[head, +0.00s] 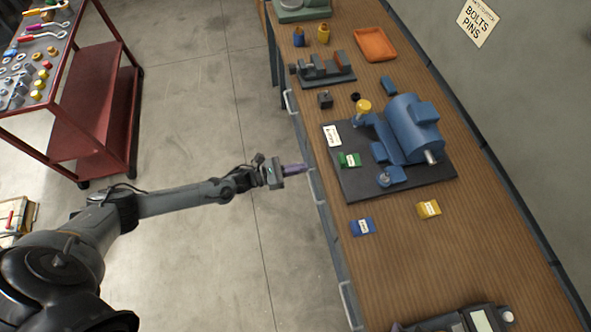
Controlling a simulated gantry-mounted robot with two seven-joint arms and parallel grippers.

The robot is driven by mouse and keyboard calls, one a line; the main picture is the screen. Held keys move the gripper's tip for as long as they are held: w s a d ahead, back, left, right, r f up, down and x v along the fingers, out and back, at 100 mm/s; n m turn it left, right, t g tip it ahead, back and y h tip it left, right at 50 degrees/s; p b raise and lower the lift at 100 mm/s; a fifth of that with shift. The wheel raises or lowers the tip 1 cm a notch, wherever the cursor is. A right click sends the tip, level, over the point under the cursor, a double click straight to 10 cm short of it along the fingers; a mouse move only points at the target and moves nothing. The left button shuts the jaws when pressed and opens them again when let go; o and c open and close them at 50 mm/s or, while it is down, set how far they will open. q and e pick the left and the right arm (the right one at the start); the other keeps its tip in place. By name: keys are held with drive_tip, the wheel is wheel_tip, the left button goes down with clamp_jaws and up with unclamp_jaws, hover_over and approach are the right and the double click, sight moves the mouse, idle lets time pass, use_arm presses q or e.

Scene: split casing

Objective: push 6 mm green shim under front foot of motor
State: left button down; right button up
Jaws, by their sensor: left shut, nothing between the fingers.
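The green shim (349,160), with a white label, lies flat on the dark baseplate (350,190) near its left edge. The blue motor (405,125) sits on the plate to the right of the shim, with a grey shaft end pointing down right. A gap of bare plate separates shim and motor. Which part is the front foot, and any space under it, is too small to tell. My left gripper (296,169) has purple fingers, is shut and empty, and hangs at the bench's left edge, left of the shim and apart from it. My right gripper is not in view.
A blue shim (362,227) and a yellow shim (429,209) lie on the wooden bench (470,260) below the plate. A small blue part (390,176) and a yellow-topped part (363,106) stand by the motor. A vise (325,70) and orange tray (375,44) are farther back.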

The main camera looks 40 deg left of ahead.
sight(340, 160)
use_arm(q)
drive_tip(key=b+x, duration=0.3)
drive_tip(key=x, duration=0.8)
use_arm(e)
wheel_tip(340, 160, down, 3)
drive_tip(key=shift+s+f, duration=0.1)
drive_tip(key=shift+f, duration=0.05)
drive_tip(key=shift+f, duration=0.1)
